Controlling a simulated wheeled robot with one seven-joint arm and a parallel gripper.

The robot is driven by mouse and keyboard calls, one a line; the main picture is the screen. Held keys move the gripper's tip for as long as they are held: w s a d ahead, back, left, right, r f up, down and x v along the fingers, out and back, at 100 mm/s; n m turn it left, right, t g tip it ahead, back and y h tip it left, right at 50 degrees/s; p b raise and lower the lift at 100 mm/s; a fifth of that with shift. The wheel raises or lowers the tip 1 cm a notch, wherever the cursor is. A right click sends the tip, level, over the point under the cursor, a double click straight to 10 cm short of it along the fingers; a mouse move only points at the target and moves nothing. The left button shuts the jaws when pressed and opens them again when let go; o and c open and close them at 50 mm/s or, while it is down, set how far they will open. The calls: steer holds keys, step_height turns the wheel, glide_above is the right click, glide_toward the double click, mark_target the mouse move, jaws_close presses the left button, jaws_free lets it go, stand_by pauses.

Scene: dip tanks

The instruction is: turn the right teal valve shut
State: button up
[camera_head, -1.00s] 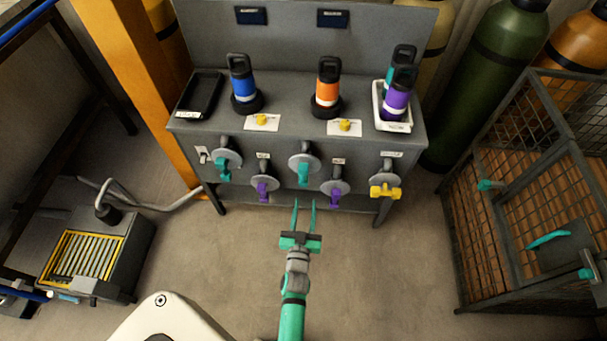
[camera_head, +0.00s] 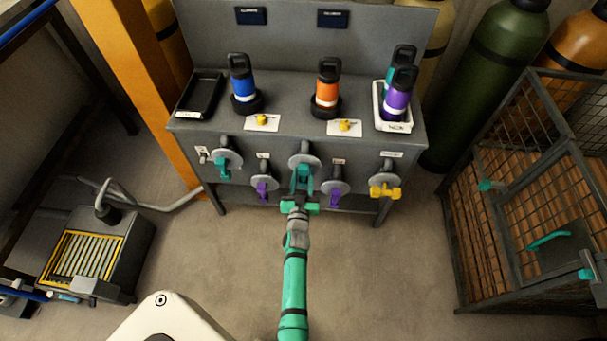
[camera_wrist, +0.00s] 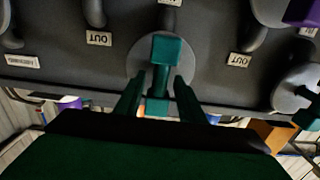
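The right teal valve (camera_head: 305,161) is in the middle of the bench front in the head view, a grey disc with a teal handle hanging straight down. In the wrist view its teal handle (camera_wrist: 166,50) stands upright before the disc. My gripper (camera_head: 303,186) is at this handle. In the wrist view my gripper (camera_wrist: 160,88) has one finger on each side of the handle's lower part, with narrow gaps; contact cannot be told. The other teal valve (camera_head: 222,169) is further left, its handle also down.
Purple valves (camera_head: 262,188) and (camera_head: 336,188) flank the right teal valve closely. A yellow valve (camera_head: 385,191) is at the right. Bottles and trays stand on the grey bench (camera_head: 285,93). A wire cage (camera_head: 520,210) is right; a floor unit (camera_head: 95,250) is left. The floor before the bench is clear.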

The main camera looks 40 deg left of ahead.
steer(key=shift+w+a, duration=0.2)
steer(key=shift+w, duration=0.1)
steer(key=shift+c, duration=0.2)
jaws_close()
